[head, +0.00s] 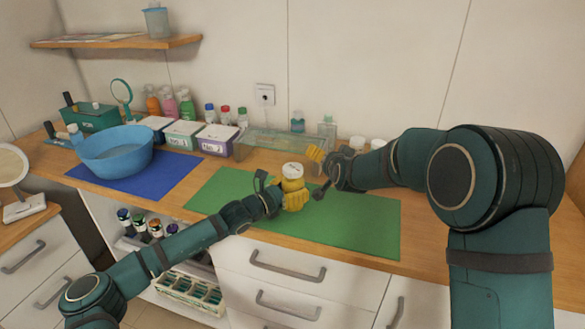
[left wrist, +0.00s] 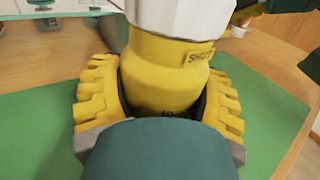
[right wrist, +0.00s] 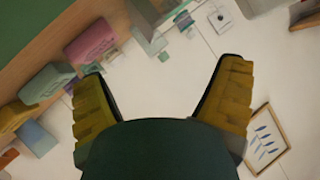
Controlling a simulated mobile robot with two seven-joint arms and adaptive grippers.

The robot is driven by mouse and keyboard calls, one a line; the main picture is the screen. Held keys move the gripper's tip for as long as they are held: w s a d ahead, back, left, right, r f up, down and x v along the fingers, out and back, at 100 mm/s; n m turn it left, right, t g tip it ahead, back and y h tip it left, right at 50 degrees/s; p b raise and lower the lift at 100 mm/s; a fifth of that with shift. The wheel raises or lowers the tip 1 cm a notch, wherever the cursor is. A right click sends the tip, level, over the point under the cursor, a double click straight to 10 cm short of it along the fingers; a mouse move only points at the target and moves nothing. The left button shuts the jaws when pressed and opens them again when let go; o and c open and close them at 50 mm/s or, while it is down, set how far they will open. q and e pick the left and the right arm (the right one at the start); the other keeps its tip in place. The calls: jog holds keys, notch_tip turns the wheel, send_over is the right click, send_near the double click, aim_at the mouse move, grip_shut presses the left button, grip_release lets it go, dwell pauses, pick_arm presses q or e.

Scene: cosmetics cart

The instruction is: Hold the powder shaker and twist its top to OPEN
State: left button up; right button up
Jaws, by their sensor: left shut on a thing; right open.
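The powder shaker has a yellow body (left wrist: 165,75) and a white top (head: 293,170). It is upright over the green mat; I cannot tell whether its base touches the mat. My left gripper (head: 291,195) is shut on the yellow body, with one yellow ridged finger on each side in the left wrist view (left wrist: 158,82). The white top stands clear above the fingers. My right gripper (head: 317,170) is open and empty, just right of the shaker top and apart from it. The right wrist view shows its spread fingers (right wrist: 161,75) with nothing between them.
The green mat (head: 350,225) is otherwise clear. A blue bowl (head: 115,152) stands on a blue mat (head: 175,185) at left. Labelled boxes (head: 217,140), a clear tray (head: 285,144) and several bottles line the back. The counter's front edge runs just before the mat.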

aim_at(293, 166)
jog(key=s+a+n+t+y, duration=0.2)
jog(key=s+a+n+y, duration=0.2)
jog(key=s+n+y, duration=0.55)
jog(key=w+a+h, duration=0.1)
jog(key=w+a, duration=0.2)
jog(key=w+a+n+h, duration=0.1)
jog(key=w+a+h, duration=0.1)
jog(key=w+a, duration=0.1)
jog(key=shift+w+f, duration=0.2)
jog(key=shift+w, duration=0.25)
jog(key=shift+y, duration=0.25)
jog(key=c, duration=1.2)
